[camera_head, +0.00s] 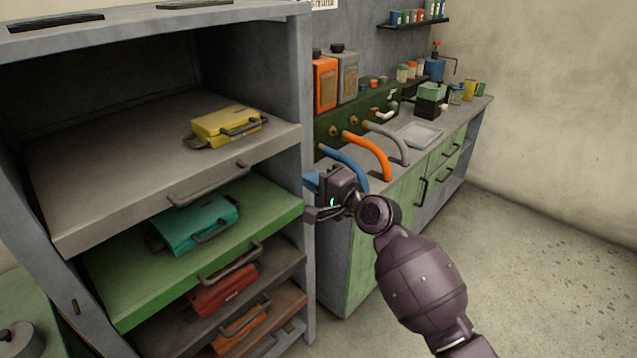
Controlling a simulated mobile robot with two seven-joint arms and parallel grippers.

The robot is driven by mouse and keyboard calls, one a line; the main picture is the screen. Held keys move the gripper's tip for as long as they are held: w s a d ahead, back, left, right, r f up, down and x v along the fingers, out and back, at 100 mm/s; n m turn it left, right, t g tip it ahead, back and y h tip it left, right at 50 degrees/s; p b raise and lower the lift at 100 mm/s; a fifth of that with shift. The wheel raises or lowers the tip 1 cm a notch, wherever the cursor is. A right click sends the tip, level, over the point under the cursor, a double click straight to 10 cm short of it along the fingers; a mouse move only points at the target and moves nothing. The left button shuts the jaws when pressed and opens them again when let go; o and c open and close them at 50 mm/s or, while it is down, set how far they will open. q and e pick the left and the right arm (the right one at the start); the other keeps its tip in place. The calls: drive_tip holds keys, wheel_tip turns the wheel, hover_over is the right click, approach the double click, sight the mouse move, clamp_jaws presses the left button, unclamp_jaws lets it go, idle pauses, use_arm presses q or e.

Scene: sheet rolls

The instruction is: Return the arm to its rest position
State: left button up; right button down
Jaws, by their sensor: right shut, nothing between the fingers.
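My right arm (420,275) comes in from the lower right. Its gripper (308,198) points left, near the right front edge of the shelf cabinet and in front of the counter. The fingers are shut with nothing visible held between them. I cannot tell whether the gripper touches the cabinet. My left gripper is not in view.
The grey cabinet (308,100) has pulled-out drawers bearing a yellow case (225,127), a teal case (197,225) and a red case (222,292). A counter with green doors (403,208) and coloured hoses (368,152) stands behind. Floor (560,270) at right is clear.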

drive_tip(key=s+d+f+n+t+h, duration=0.2)
drive_tip(key=s+d+f+n+h, duration=0.3)
drive_tip(key=d, duration=0.3)
drive_tip(key=s+d+f+n+t+h, duration=0.1)
drive_tip(key=s+d+f+n+h, duration=0.2)
drive_tip(key=s+d+f+n, duration=0.4)
drive_tip(key=s+d+f+g+h, duration=0.1)
drive_tip(key=s+d+f, duration=0.2)
drive_tip(key=s+f, duration=0.2)
drive_tip(key=s+d+f+m+g+h, duration=0.1)
drive_tip(key=s+d+f, duration=0.3)
drive_tip(key=s, duration=0.5)
drive_tip(key=s+d+f+m+g+h, duration=0.1)
drive_tip(key=s+d+f+g+h, duration=0.1)
drive_tip(key=s+f, duration=0.5)
drive_tip(key=shift+s+d+f+h, duration=0.15)
drive_tip(key=shift+d+f+h, duration=0.25)
drive_tip(key=shift+d, duration=0.45)
drive_tip(key=shift+r, duration=0.1)
